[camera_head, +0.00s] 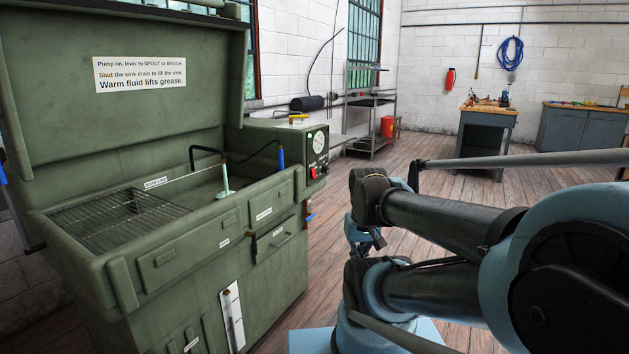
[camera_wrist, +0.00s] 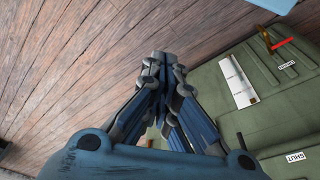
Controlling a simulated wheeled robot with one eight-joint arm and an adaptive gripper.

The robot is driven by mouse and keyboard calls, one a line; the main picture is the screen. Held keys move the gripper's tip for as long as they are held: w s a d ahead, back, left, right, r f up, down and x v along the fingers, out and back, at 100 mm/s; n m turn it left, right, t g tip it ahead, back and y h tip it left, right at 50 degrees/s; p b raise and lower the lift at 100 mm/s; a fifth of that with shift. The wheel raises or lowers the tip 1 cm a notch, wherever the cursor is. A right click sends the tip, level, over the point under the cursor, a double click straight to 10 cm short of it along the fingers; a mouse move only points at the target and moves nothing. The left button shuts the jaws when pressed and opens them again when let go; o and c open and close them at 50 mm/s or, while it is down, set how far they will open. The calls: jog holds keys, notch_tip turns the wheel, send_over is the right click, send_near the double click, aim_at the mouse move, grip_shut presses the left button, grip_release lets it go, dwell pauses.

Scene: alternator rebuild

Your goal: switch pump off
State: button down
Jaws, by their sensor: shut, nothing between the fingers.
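The green parts washer (camera_head: 165,278) stands at the left of the head view with its lid up. A control box at its right end carries a round gauge (camera_head: 319,142) and a small red control (camera_head: 313,172) below it. Which control is the pump switch, and its position, are too small to tell. My gripper (camera_wrist: 163,62) is shut and empty in the wrist view, above the wood floor beside the washer's green side. In the head view my arm is right of the control box, apart from it, and my fingers are not clear.
In the wrist view the washer's side shows a white plate (camera_wrist: 238,82) and a red handle (camera_wrist: 282,42). A wire rack (camera_head: 118,218) lies in the sink. Open wood floor (camera_head: 425,155) extends right, toward a workbench (camera_head: 486,135) and metal shelves (camera_head: 370,110).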

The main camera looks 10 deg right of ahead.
aim_at(313, 173)
jog(key=w+r+m+t, duration=0.1)
jog(key=w+r+m, duration=0.15)
jog(key=w, duration=0.55)
jog(key=w+r+m+t+y, duration=0.1)
jog(key=w+r, duration=0.3)
jog(key=w, duration=0.4)
jog(key=w+r+m+t, duration=0.1)
jog(key=w+r+m, duration=0.15)
jog(key=w, duration=0.55)
jog(key=w+d+f+m+t, duration=0.1)
jog(key=w+d+m+t, duration=0.1)
jog(key=w, duration=1.2)
jog(key=w+d+f+m+t+y, duration=0.1)
jog(key=w+d+m, duration=0.2)
jog(key=w, duration=1.1)
jog(key=shift+w+f+m+t, duration=0.4)
jog(key=shift+m, duration=0.2)
jog(key=shift+a, duration=0.15)
jog(key=w+a+f, duration=0.2)
jog(key=w+a, duration=0.3)
jog(key=a, duration=0.1)
jog(key=shift+a, duration=0.4)
